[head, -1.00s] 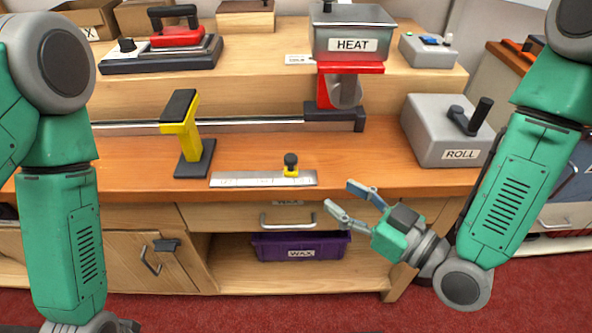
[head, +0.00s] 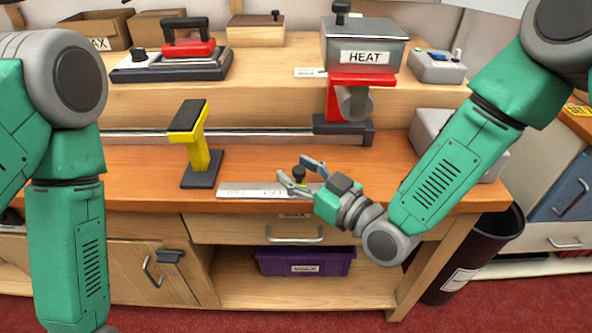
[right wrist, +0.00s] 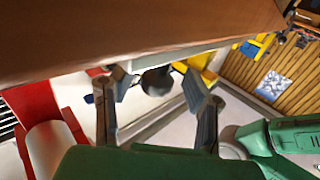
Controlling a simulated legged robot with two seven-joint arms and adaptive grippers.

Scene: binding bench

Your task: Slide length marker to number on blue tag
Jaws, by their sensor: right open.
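The ruler (head: 250,191) lies along the front edge of the bench top. In the right wrist view the dark knob (right wrist: 157,80) shows between the two open fingers (right wrist: 155,92), with no clear contact. No blue tag can be made out, and the ruler's numbers are too small to read. My left arm hangs at the left; its gripper is out of view.
A yellow stand (head: 202,150) rises left of the ruler. A metal rail (head: 250,138) runs behind it to a red-and-grey press under the HEAT box (head: 362,50). A grey box (head: 430,124) is partly behind my right arm. A purple bin (head: 305,261) sits below.

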